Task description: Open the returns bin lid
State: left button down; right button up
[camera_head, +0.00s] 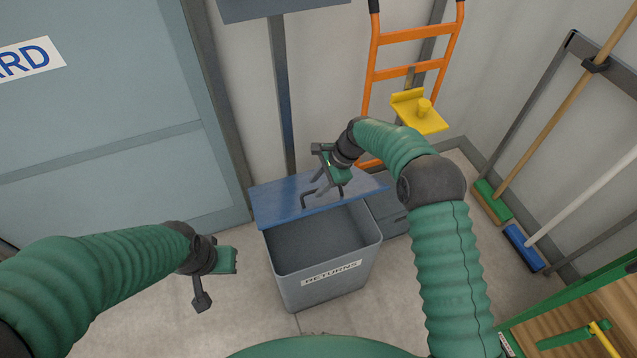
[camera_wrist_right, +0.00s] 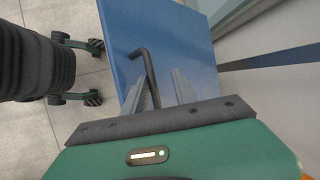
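The grey returns bin (camera_head: 325,292), labelled RETURNS, stands on the floor near the wall. Its blue lid (camera_head: 277,203) is raised at a tilt at the back, and the bin's dark inside shows in front of it. A black bent handle (camera_wrist_right: 147,62) sticks up from the lid. My right gripper (camera_head: 312,190) is at this handle. In the wrist view its fingers (camera_wrist_right: 163,88) are apart, with the handle rod between them, nearer the left finger; firm contact is not clear. My left gripper (camera_head: 203,300) hangs left of the bin, away from it, its finger gap unclear.
A second grey bin (camera_head: 390,218) stands right beside the returns bin. An orange hand truck (camera_head: 372,75) and a yellow bracket (camera_head: 425,115) are behind. Brooms (camera_head: 520,245) lean at the right wall. Floor left of the bin is clear.

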jog(key=shift+r, duration=0.1)
jog(key=p+v, duration=0.1)
jog(key=v, duration=1.5)
jog(key=shift+d+r, duration=0.15)
jog(key=shift+r, duration=0.1)
